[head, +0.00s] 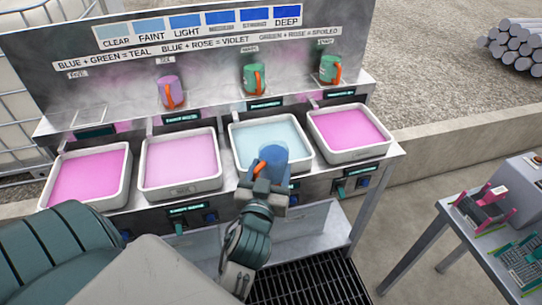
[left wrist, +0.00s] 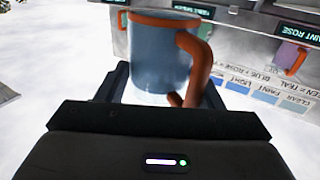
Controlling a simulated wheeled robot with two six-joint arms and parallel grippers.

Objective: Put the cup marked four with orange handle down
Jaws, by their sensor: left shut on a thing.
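The blue cup with an orange handle (head: 273,163) is in my left gripper (head: 268,188), in front of the tub of pale blue liquid in the head view. The left wrist view shows the cup (left wrist: 160,55) between the fingers of the gripper (left wrist: 163,90), its orange handle to the right. My left gripper is shut on it. No number on the cup can be read. An empty place (head: 92,115) lies at the left of the shelf, below a small label that seems to read four. My right gripper is not in view.
A purple cup (head: 171,92) and two green cups, one in the middle (head: 253,79) and one at right (head: 330,69), stand on the shelf. Pink tubs (head: 130,178) flank the pale blue tub (head: 234,150). A side table (head: 455,220) stands at right.

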